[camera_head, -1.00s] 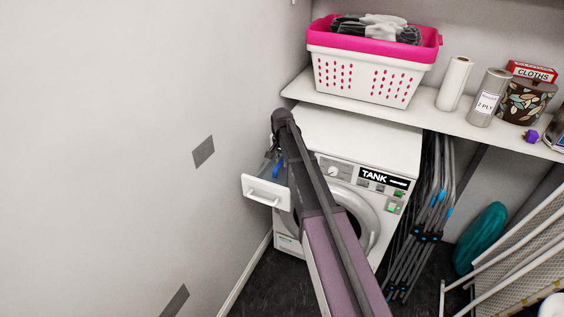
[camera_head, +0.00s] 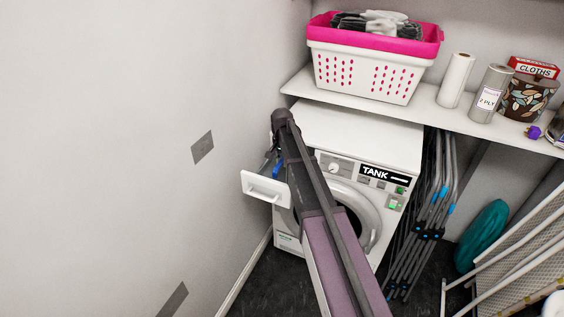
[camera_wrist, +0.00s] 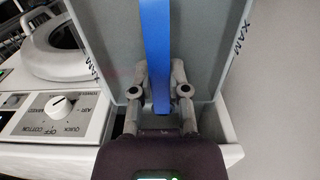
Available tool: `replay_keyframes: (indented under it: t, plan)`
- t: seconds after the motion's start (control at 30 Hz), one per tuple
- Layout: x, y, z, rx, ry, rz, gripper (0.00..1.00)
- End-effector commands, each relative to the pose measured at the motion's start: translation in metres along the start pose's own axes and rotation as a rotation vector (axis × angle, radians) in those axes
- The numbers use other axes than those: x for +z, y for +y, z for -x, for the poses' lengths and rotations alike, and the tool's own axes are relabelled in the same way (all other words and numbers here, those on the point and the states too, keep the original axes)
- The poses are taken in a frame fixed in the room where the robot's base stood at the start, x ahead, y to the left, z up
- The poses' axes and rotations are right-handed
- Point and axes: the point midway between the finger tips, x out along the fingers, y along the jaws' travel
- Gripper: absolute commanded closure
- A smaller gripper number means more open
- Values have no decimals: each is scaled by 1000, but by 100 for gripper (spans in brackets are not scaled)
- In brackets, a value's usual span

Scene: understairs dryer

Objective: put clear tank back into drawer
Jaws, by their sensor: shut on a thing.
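The clear tank (camera_wrist: 205,48) is a pale grey see-through box with a blue strip (camera_wrist: 157,50) and MAX marks. It fills the upper middle of the wrist view. My gripper (camera_wrist: 162,82) is shut on the tank at the blue strip. The white drawer (camera_head: 266,189) stands out from the dryer (camera_head: 345,165) at its upper left, and its rim (camera_wrist: 228,148) shows below the tank in the wrist view. In the head view my arm hides most of the tank and my gripper; only a bit of blue shows. I cannot tell how deep the tank sits.
A plain wall (camera_head: 100,150) stands close on the left of the drawer. A shelf (camera_head: 430,110) above the dryer bears a white and pink basket (camera_head: 365,70), rolls and a cloths box (camera_head: 533,68). A folded rack (camera_head: 430,215) leans on the right of the dryer.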

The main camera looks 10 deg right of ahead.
Motion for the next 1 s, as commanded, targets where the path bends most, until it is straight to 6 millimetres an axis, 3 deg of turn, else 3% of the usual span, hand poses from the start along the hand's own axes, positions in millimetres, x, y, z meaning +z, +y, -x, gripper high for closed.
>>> replay_keyframes:
  t: [0.3, 0.33, 0.43, 1.0]
  plan:
    - [0, 0, -6, 0, 0, 0, 100]
    - [0, 0, -5, 0, 0, 0, 70]
    - [0, 0, -5, 0, 0, 0, 40]
    - [0, 0, -1, 0, 0, 0, 39]
